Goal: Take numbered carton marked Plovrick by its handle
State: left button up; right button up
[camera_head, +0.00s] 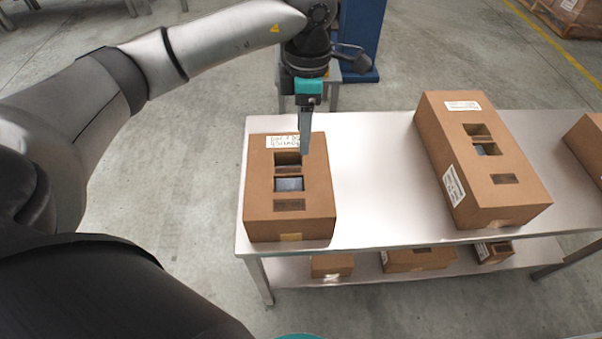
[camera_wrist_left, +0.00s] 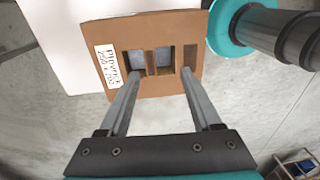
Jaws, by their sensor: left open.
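A brown carton (camera_head: 262,205) stands at the left end of the steel table. Its top has several rectangular openings with cardboard strips between them, and a white label near its far edge. In the left wrist view the carton (camera_wrist_left: 155,25) shows the label (camera_wrist_left: 106,66), which seems to read Plovrick. A strip (camera_wrist_left: 149,62) between two openings looks like its handle. My left gripper (camera_head: 305,150) points down over the carton's far part, near the label. Its fingers (camera_wrist_left: 160,74) are open, with nothing between them; contact with the carton cannot be told. My right gripper is not in view.
The steel table (camera_head: 370,190) is bare between this carton and a larger labelled carton (camera_head: 470,130) on the right. Another carton (camera_head: 590,145) is cut off at the right edge. Smaller boxes sit on the lower shelf (camera_head: 300,273). A blue post (camera_head: 362,40) stands behind.

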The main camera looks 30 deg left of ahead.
pick_arm(q)
jog(key=a+y, duration=0.1)
jog(key=a, duration=0.1)
jog(key=b, duration=0.3)
send_over(288, 170)
jog(key=f, duration=0.7)
jog(key=shift+w+d+f, duration=0.15)
jog(key=shift+w+f, duration=0.05)
jog(key=shift+w, duration=0.1)
jog(key=shift+f, duration=0.8)
jog(key=shift+s+f+b, duration=0.2)
jog(key=shift+f+b, duration=0.35)
jog(key=shift+f, duration=0.5)
jog(key=shift+s+f+b, duration=0.15)
jog(key=shift+f+b, duration=0.45)
jog(key=shift+f, duration=0.95)
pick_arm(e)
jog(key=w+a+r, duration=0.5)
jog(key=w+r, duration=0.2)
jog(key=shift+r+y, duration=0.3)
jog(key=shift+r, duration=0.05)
pick_arm(q)
grip_shut()
